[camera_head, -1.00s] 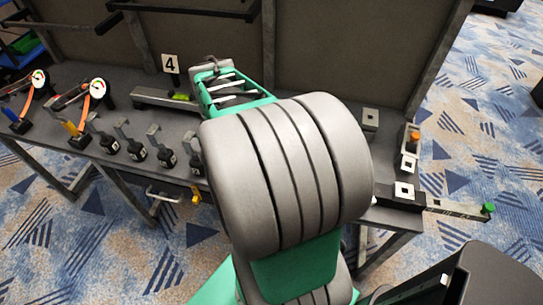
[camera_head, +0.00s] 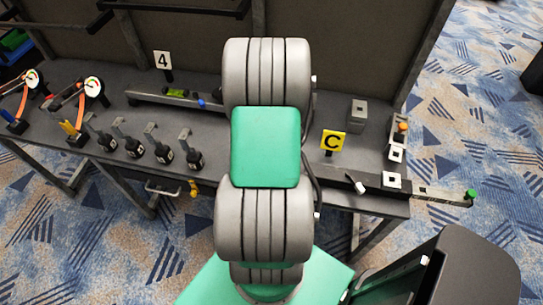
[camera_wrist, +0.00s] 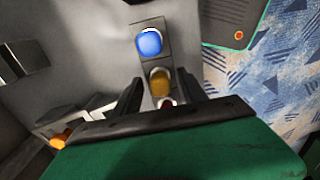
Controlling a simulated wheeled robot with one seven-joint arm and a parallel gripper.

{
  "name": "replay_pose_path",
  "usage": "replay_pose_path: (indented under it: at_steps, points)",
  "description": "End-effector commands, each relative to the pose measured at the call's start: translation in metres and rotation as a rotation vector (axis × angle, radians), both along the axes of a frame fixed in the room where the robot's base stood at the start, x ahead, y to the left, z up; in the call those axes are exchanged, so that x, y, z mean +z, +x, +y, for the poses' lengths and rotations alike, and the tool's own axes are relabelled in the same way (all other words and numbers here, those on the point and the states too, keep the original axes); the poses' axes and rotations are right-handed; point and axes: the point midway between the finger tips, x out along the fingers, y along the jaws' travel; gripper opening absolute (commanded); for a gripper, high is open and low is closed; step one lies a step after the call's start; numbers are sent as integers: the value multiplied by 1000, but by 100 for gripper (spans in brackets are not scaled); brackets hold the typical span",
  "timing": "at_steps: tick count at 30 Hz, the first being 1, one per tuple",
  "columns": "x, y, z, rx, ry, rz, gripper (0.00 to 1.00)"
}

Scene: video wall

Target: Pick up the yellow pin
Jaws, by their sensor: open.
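The yellow pin (camera_wrist: 159,83) shows in the wrist view as a dark yellow rounded top in a row of square grey blocks, between a blue pin (camera_wrist: 148,42) and a red one (camera_wrist: 167,102). My gripper (camera_wrist: 159,77) is open, with one dark finger on each side of the yellow pin in the picture. I cannot tell whether the fingertips are level with the pin or above it. Nothing is held. The gripper's own body partly covers the red pin. In the head view my arm hides the gripper and this row.
In the wrist view an orange knob (camera_wrist: 59,141) lies at lower left. Several black-handled tools (camera_head: 148,143) line the left front; a back panel (camera_head: 360,45) rises behind.

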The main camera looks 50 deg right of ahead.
Motion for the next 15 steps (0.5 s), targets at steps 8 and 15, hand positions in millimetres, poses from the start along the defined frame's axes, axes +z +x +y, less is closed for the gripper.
replay_pose_path:
  at_steps: [8, 15]
  points:
    - [0, 0, 0, 0, 0, 0, 32]
    - [0, 0, 0, 0, 0, 0, 12]
